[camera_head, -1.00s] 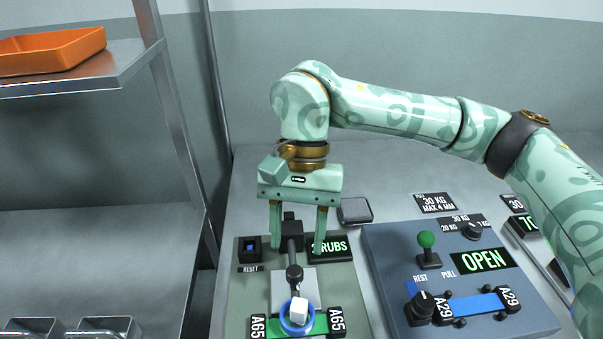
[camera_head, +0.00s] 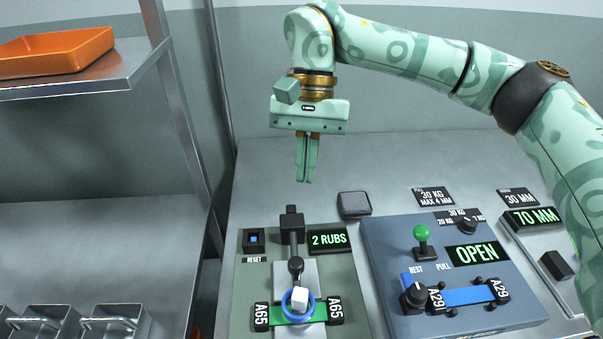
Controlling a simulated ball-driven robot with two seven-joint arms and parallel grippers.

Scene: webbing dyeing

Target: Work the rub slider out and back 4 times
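The rub slider is a dark knob and arm (camera_head: 296,268) with a white block in a blue ring (camera_head: 299,301) at its front end. The block rests over a green webbing strip (camera_head: 324,313) clamped between two A65 clamps on the grey-green rub panel (camera_head: 347,285). The counter display (camera_head: 328,241) reads 2 RUBS. My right gripper (camera_head: 307,180) hangs above and behind the slider's black rear block (camera_head: 291,224), apart from it. Its fingers are together with nothing visible between them. My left gripper is not in view.
A blue-grey pull panel (camera_head: 380,262) with a green-topped lever (camera_head: 421,233) and OPEN display (camera_head: 477,253) stands at right. A dark pad (camera_head: 354,205) lies behind. A shelf with an orange tray (camera_head: 55,52) is at left. The back of the table is clear.

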